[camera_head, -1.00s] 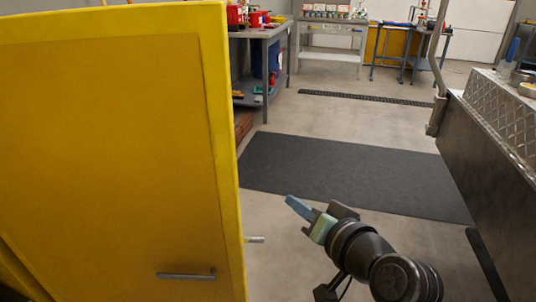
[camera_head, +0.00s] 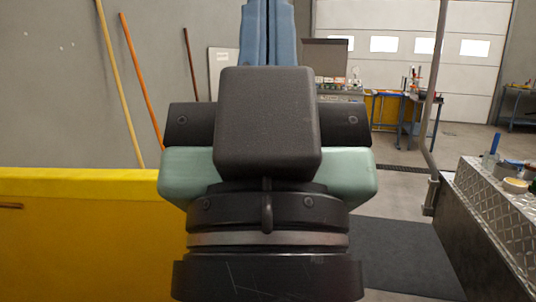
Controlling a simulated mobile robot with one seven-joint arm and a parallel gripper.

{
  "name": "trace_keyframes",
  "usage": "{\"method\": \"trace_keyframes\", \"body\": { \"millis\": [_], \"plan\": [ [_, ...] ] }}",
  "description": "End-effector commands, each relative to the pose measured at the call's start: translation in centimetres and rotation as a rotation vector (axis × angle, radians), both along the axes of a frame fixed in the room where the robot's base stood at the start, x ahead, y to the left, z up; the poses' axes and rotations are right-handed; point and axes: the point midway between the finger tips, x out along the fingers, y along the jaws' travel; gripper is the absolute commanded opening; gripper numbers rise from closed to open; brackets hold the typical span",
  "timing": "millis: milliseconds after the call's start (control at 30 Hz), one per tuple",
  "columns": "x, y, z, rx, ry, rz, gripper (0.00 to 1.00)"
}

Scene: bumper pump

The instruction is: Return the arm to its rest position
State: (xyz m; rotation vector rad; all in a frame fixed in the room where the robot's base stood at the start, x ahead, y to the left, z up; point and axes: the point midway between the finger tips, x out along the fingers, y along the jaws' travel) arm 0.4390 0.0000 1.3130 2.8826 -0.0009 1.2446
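My gripper (camera_head: 267,28) stands upright, large and close in the middle of the head view. The black and green gripper body and the dark wrist below hide the middle of the scene.
A yellow cabinet (camera_head: 90,245) fills the lower left. A metal tread-plate bench (camera_head: 500,215) with small items stands at the right. A dark mat (camera_head: 400,255) lies on the floor between. Workbenches stand at the back, and poles lean on the left wall.

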Motion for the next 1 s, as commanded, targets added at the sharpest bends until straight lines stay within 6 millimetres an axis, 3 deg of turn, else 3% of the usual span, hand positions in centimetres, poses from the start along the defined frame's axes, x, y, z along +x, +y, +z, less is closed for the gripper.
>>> {"method": "trace_keyframes", "body": {
  "millis": [33,600,800,1000],
  "plan": [
    [0.0,0.0,3.2,0.000,0.001,0.000,0.00],
    [0.1,0.0,19.4,0.000,0.003,0.003,0.00],
    [0.1,0.1,21.7,0.000,0.003,0.003,0.00],
    [0.1,0.0,21.8,0.000,0.003,0.003,0.00]
  ]
}}
